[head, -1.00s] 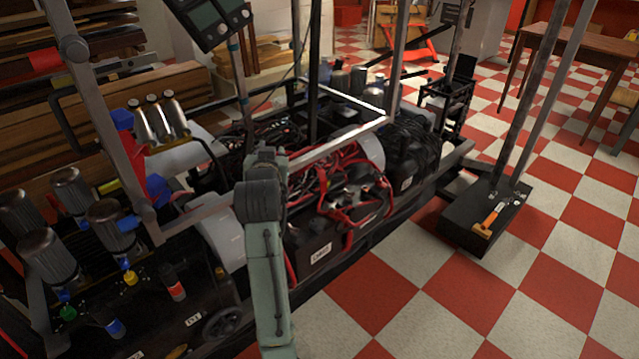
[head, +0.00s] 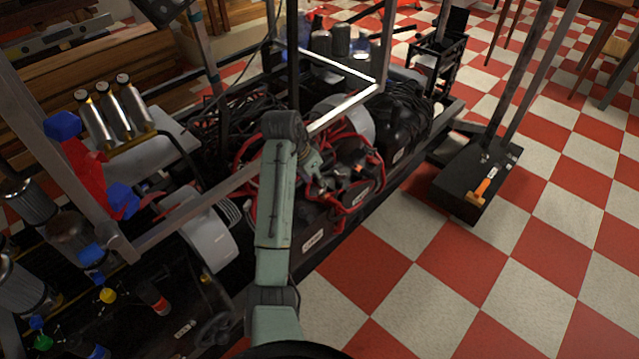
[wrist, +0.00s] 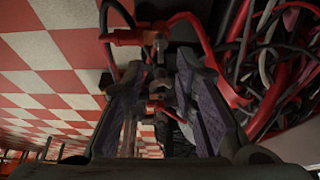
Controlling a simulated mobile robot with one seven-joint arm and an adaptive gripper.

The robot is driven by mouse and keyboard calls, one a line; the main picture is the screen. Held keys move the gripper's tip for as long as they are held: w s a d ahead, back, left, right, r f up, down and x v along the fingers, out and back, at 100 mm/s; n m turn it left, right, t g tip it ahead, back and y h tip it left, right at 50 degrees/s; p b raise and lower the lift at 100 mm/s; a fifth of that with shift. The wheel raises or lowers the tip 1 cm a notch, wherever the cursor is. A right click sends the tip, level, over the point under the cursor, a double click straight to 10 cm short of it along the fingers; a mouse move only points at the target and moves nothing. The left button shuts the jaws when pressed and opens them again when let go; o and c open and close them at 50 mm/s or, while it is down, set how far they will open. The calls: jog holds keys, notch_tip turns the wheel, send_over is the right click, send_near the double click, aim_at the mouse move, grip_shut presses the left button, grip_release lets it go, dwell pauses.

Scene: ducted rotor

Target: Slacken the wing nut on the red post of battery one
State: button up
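A black labelled battery (head: 312,240) sits in the frame, with red cables over its top; I cannot read which battery it is. My gripper (head: 325,188) is low over the battery tops among the red cables. In the wrist view my gripper (wrist: 160,95) is open, its two dark padded fingers apart. A red cable clamp (wrist: 128,37) with a small metal fitting (wrist: 156,48) lies just beyond the fingertips, roughly in line with the gap. The fitting may be the post with its wing nut; its shape is too dark to tell. Nothing clearly gripped shows between the fingers.
A pale metal frame bar (head: 345,108) crosses close behind my arm. Tangled red and black cables (wrist: 270,60) crowd the right of the wrist view. A black weight block (head: 470,175) with an orange-handled tool stands at right. The checkered floor in front is clear.

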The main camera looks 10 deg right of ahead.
aim_at(320, 189)
jog(key=x, duration=0.6)
jog(key=shift+w+d+f, duration=0.1)
jog(key=shift+w+f, duration=0.05)
grip_shut()
dwell(0.4)
